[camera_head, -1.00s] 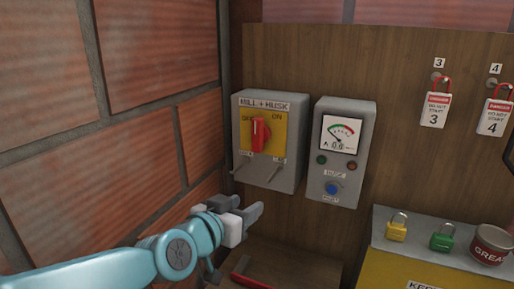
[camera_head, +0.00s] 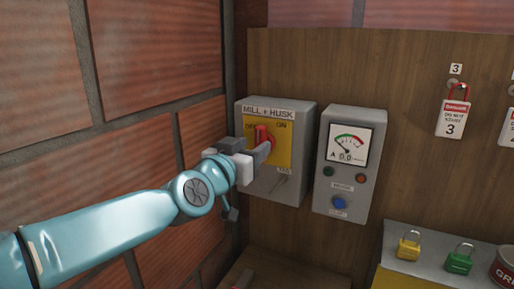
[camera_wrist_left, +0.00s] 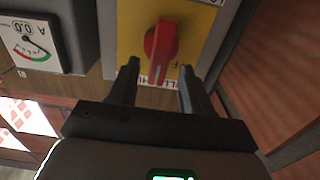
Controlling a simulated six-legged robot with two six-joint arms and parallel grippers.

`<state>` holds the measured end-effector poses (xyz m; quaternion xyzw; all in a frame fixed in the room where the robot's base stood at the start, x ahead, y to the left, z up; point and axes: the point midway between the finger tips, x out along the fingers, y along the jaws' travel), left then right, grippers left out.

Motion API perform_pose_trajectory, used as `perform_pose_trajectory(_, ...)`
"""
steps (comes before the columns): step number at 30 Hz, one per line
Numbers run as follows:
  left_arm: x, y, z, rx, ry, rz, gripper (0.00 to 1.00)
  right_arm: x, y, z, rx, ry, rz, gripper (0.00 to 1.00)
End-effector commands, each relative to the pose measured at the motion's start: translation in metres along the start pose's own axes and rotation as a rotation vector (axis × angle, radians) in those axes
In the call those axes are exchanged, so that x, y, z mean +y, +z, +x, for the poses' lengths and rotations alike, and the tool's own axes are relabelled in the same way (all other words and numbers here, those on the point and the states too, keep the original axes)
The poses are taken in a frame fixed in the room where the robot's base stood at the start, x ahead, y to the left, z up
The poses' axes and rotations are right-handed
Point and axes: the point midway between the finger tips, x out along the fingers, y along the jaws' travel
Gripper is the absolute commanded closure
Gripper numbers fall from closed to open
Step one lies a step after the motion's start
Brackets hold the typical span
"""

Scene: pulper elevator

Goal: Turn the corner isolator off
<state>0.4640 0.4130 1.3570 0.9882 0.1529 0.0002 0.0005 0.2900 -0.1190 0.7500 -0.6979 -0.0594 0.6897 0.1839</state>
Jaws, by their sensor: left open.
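The corner isolator is a grey box (camera_head: 310,112) labelled MILL + HUSK, mounted by the brick corner. It has a yellow plate (camera_head: 284,152) marked OFF and ON and a red handle (camera_head: 262,131), partly hidden by my gripper. In the left wrist view the red handle (camera_wrist_left: 160,45) stands nearly upright in the picture, its lower end between the fingertips; I cannot tell if they touch it. My left gripper (camera_head: 254,148) is open in front of the plate; its fingers also show in the wrist view (camera_wrist_left: 158,80). My right gripper is not in view.
A grey meter box (camera_head: 325,198) with a dial, lamps and blue button (camera_head: 340,202) is right of the isolator. The brick wall (camera_head: 150,60) is close on the left.

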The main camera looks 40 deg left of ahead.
Motion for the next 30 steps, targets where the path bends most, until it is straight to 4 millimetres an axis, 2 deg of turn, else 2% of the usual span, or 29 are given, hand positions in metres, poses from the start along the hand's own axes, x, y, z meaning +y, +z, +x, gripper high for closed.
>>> perform_pose_trajectory(3, 0.0, 0.001, 0.018, -0.002, 0.0, 0.001, 0.51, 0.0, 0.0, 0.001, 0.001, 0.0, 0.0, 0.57)
perform_pose_trajectory(6, -0.001, 0.0, 0.027, -0.001, 0.0, 0.0, 0.51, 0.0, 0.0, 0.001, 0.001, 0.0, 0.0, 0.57)
perform_pose_trajectory(16, 0.0, 0.0, 0.032, 0.0, 0.0, 0.0, 0.51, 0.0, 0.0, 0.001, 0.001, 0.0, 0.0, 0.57)
perform_pose_trajectory(17, 0.0, 0.0, 0.032, 0.0, 0.0, 0.0, 0.58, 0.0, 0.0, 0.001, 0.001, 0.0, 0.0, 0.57)
perform_pose_trajectory(18, 0.0, 0.0, 0.032, 0.0, 0.0, 0.0, 0.71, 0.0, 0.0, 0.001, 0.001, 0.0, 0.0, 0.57)
perform_pose_trajectory(21, 0.0, 0.0, 0.032, 0.0, 0.0, 0.0, 1.0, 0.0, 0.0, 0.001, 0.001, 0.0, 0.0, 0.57)
perform_pose_trajectory(30, 0.0, 0.0, 0.031, 0.0, 0.0, -0.009, 1.0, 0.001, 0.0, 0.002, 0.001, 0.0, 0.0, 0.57)
